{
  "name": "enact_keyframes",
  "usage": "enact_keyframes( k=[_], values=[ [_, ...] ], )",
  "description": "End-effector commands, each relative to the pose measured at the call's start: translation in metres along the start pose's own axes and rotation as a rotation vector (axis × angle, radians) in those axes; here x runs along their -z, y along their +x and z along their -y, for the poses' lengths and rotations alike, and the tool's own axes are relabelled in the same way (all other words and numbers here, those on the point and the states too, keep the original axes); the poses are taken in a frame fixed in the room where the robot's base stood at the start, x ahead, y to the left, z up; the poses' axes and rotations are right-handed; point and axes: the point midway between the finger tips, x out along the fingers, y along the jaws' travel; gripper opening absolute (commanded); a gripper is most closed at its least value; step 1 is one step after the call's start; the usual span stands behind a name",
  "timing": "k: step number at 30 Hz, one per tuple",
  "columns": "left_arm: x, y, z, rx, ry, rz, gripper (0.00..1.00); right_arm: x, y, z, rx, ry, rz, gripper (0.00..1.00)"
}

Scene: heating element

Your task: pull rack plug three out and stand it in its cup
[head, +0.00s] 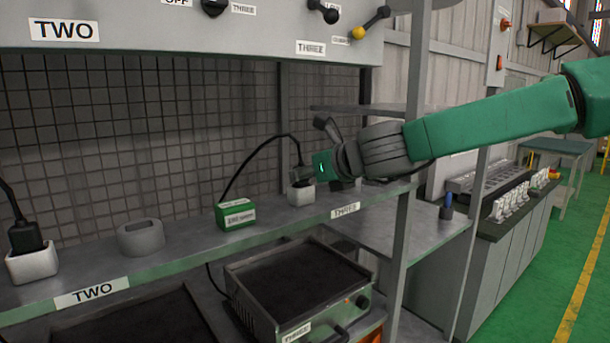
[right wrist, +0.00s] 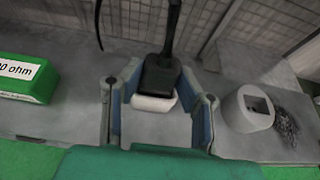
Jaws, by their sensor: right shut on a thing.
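Rack plug three is a black plug (right wrist: 160,78) with a cord rising from it. It sits upright at a white socket block (right wrist: 154,103), which also shows on the shelf in the head view (head: 301,197). My right gripper (head: 301,174) is shut on the plug, one finger on each side of it in the right wrist view. My left gripper is not in view.
A green resistor box (head: 236,215) stands left of the plug on the shelf (head: 180,255). Further left are another grey cup (head: 141,237) and a black plug (head: 25,237) in a white block. A rack post (head: 408,170) stands right of the gripper. A hot plate (head: 298,285) lies below.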

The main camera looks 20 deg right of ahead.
Motion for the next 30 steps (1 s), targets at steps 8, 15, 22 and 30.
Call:
enact_keyframes(
  k=[8, 15, 22, 30],
  values=[
    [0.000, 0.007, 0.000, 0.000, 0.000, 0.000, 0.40, 0.007, 0.003, 0.000, 0.000, 0.000, 0.000, 0.00],
    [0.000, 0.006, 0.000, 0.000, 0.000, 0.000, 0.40, 0.006, 0.002, 0.000, 0.000, 0.000, 0.000, 0.53],
    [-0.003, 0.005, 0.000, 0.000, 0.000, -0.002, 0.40, 0.005, -0.003, 0.000, 0.000, 0.000, 0.001, 0.53],
    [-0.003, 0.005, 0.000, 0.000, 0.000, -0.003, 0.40, 0.005, -0.053, 0.001, 0.000, 0.001, 0.004, 0.53]
  ],
)
